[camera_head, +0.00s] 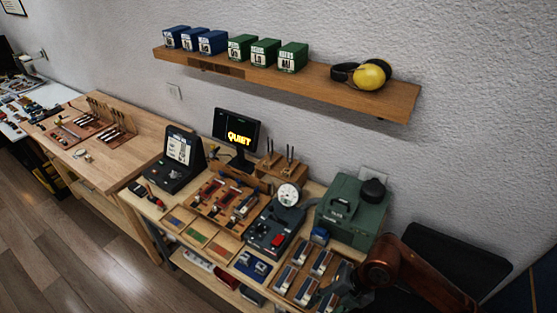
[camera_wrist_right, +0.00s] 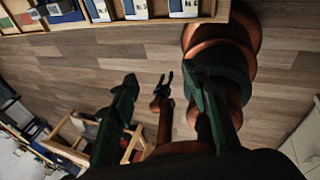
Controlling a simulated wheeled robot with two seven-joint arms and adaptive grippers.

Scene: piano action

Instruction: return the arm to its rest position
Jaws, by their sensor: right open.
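My right gripper (camera_wrist_right: 165,92) is open in the right wrist view, its two dark green fingers wide apart with nothing between them, over the wooden floor. In the head view my copper right arm (camera_head: 402,265) comes in at the lower right. Its dark gripper end (camera_head: 338,288) is by the front right corner of the workbench, beside a tray of blue-and-grey blocks (camera_head: 305,272). My left gripper is out of the head view. A small dark gripper on a copper arm, which looks like my left one (camera_wrist_right: 163,86), shows farther off in the right wrist view, its prongs apart.
The workbench holds a green case (camera_head: 352,208), a grey device with a dial (camera_head: 275,225), a parts tray (camera_head: 225,197) and a monitor (camera_head: 237,130). A black chair-like shape (camera_head: 435,262) stands at the right. A shelf (camera_head: 300,82) hangs above. Floor (camera_head: 60,245) is clear at left.

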